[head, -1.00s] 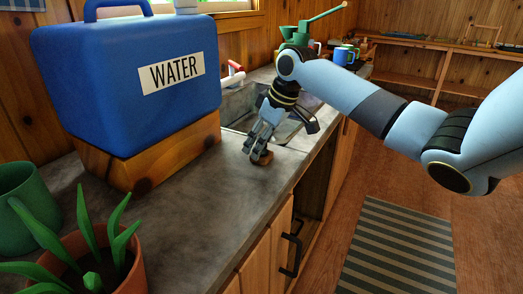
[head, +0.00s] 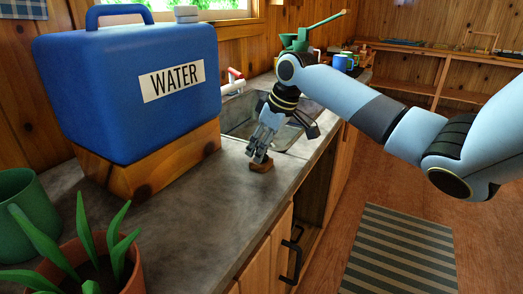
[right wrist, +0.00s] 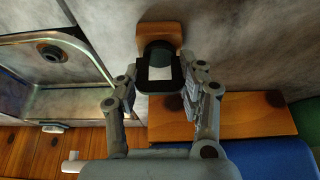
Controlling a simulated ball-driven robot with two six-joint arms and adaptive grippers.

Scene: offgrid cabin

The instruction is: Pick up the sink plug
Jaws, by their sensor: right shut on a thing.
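The sink plug (right wrist: 160,70) is a dark piece with a pale middle, seen between the fingers in the right wrist view. My right gripper (right wrist: 160,84) is shut on it, one finger on each side. In the head view my right gripper (head: 257,157) points down at the counter in front of the sink, and its fingers mostly hide the plug. A small brown wooden block (head: 262,166) lies on the counter just under the fingertips; it also shows behind the plug in the right wrist view (right wrist: 160,33). I cannot tell if plug and block touch. My left gripper is not in view.
The sink (head: 238,117) lies just behind the gripper. A blue water container (head: 110,100) stands on a wooden stand (head: 150,168) to the left. A potted plant (head: 130,275) and green mug (head: 15,240) are in front. The counter (head: 200,225) between is clear.

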